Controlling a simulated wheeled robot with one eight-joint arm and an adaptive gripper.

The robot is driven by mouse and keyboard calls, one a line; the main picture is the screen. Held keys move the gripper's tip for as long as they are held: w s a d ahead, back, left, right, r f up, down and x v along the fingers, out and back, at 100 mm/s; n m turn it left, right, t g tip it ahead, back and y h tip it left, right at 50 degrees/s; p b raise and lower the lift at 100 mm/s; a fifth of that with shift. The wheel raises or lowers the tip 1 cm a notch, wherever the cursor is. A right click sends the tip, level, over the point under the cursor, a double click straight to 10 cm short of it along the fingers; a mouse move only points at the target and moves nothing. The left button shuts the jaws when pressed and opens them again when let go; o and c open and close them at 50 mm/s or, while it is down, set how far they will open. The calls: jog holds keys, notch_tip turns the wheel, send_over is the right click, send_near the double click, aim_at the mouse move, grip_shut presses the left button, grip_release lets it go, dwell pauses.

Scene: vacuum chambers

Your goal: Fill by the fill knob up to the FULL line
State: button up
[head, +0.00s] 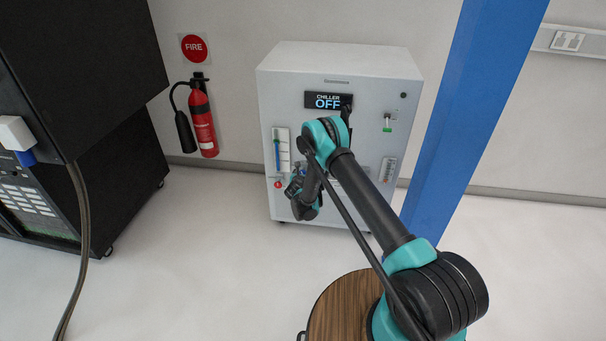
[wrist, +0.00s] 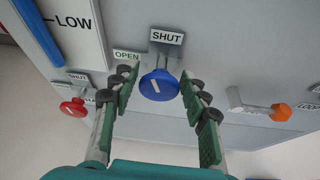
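The white chiller cabinet (head: 345,60) stands against the wall, its display reading "CHILLER OFF" (head: 328,101). A level gauge (head: 283,150) with a blue column is on its front left; the FULL line cannot be read. In the wrist view, a "LOW" mark shows beside the gauge's blue tube (wrist: 40,30).
A red knob (wrist: 74,107) is left of the blue one and an orange-tipped lever (wrist: 279,112) right. In the head view, a fire extinguisher (head: 203,120) hangs left of the chiller. A blue post (head: 470,110) stands right, and a black rack (head: 90,90) far left.

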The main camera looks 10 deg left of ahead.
jog(key=c, duration=0.7)
jog(key=shift+d+m+y, duration=0.2)
jog(key=shift+m+y, duration=0.3)
jog(key=shift+m, duration=0.3)
jog(key=shift+c, duration=0.2)
jog(key=shift+a+m+y, duration=0.15)
jog(key=shift+m+y, duration=0.35)
jog(key=shift+m, duration=0.3)
jog(key=o, duration=1.2)
jog(key=shift+r, duration=0.1)
notch_tip(320, 180, up, 10)
jog(key=shift+f, duration=0.1)
